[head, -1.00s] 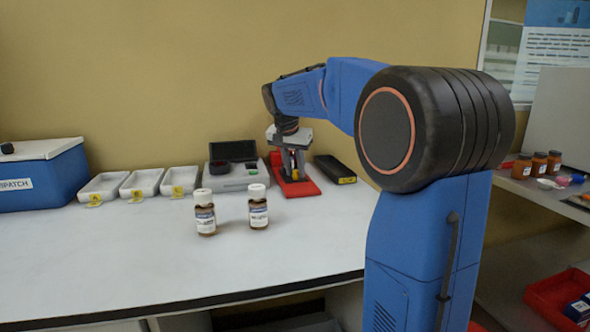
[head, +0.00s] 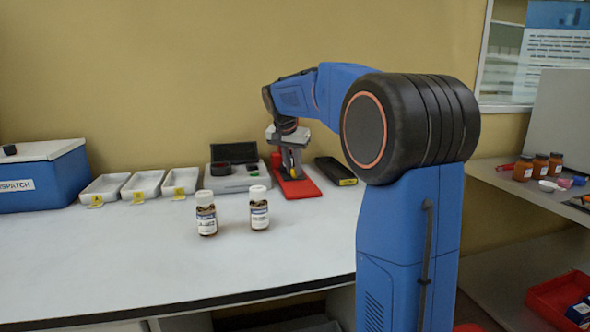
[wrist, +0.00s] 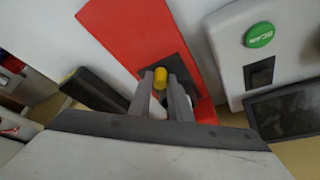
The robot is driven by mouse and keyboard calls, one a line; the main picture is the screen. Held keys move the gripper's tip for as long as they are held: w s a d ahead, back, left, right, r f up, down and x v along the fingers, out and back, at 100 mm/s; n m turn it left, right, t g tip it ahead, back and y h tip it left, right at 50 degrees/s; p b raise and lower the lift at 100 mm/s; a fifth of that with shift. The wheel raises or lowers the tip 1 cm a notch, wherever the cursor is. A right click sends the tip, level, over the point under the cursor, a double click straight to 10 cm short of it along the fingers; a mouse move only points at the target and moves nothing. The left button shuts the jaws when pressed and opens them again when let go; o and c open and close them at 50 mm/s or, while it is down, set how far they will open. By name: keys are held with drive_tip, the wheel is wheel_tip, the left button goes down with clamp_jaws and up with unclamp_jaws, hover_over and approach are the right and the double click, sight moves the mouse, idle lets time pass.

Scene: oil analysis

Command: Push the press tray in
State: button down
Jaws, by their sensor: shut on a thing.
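The red press base (head: 300,187) lies flat on the white bench, towards the back wall. In the wrist view the red base (wrist: 125,32) has a dark square plate (wrist: 185,82) set on it. My gripper (head: 290,170) is over the base in the head view, pointing down. In the wrist view my gripper (wrist: 164,85) is shut on a yellow-ended knob (wrist: 160,76), which shows between the fingertips. The fingers hide the knob's lower part and its join to the press. I cannot make out the tray's edges.
A grey scanner (head: 225,184) with a green button (wrist: 259,35) stands beside the base. A black box (head: 335,171) lies on its other side. Two brown bottles (head: 206,214) (head: 259,208) stand in front. White trays (head: 180,181) and a blue box (head: 40,180) are further left.

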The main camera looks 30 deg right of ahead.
drive_tip(key=shift+w+r, duration=0.1)
drive_tip(key=shift+w, duration=0.1)
drive_tip(key=c, duration=1.9)
unclamp_jaws()
drive_tip(key=v, duration=1.7)
drive_tip(key=shift+a, duration=0.15)
